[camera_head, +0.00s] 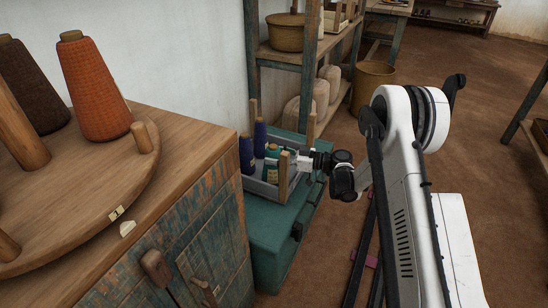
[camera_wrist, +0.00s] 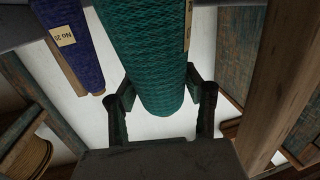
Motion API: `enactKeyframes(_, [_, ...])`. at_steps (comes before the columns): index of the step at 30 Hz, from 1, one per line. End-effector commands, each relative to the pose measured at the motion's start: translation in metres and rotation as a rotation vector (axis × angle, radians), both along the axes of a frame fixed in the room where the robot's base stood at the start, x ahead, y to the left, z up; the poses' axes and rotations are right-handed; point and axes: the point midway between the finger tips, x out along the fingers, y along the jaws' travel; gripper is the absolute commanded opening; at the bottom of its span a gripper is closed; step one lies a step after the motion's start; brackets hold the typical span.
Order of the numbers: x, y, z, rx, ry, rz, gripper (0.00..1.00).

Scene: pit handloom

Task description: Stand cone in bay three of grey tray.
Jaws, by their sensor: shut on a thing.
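The grey tray (camera_head: 262,188) sits on a teal chest, with wooden posts at its corners. Two dark blue cones (camera_head: 247,155) stand toward its left and back; one blue cone (camera_wrist: 66,40) with a paper label shows at upper left in the wrist view. A teal cone (camera_head: 272,152) is at the tray's right part, roughly upright. My gripper (camera_wrist: 160,80) is shut on this teal cone (camera_wrist: 145,45), one finger on each side. The tray wall and a post hide the cone's base, so I cannot tell whether it touches the tray floor or which bay it is over.
A wooden post (camera_head: 284,176) stands close to my gripper at the tray's near right. A cabinet (camera_head: 215,225) on the left carries a round wooden board (camera_head: 70,205) with an orange cone (camera_head: 93,92) and a brown cone (camera_head: 32,88). A shelf with baskets stands behind the chest (camera_head: 275,250).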

Motion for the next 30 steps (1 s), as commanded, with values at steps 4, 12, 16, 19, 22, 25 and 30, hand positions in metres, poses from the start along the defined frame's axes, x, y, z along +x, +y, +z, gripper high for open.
enactKeyframes(4, [0.000,0.000,0.000,0.000,0.000,0.000,0.00])
enactKeyframes(12, [0.000,0.000,-0.001,0.000,0.000,0.000,0.64])
enactKeyframes(16, [0.000,0.000,-0.001,0.000,0.000,0.000,0.64])
enactKeyframes(19, [0.000,0.000,0.000,0.000,0.000,0.000,0.64])
enactKeyframes(22, [0.000,-0.004,0.002,0.000,0.000,-0.001,0.64])
enactKeyframes(25, [-0.003,-0.016,0.004,0.000,0.000,-0.001,0.64])
enactKeyframes(30, [-0.010,-0.050,0.006,0.000,0.000,-0.004,0.64])
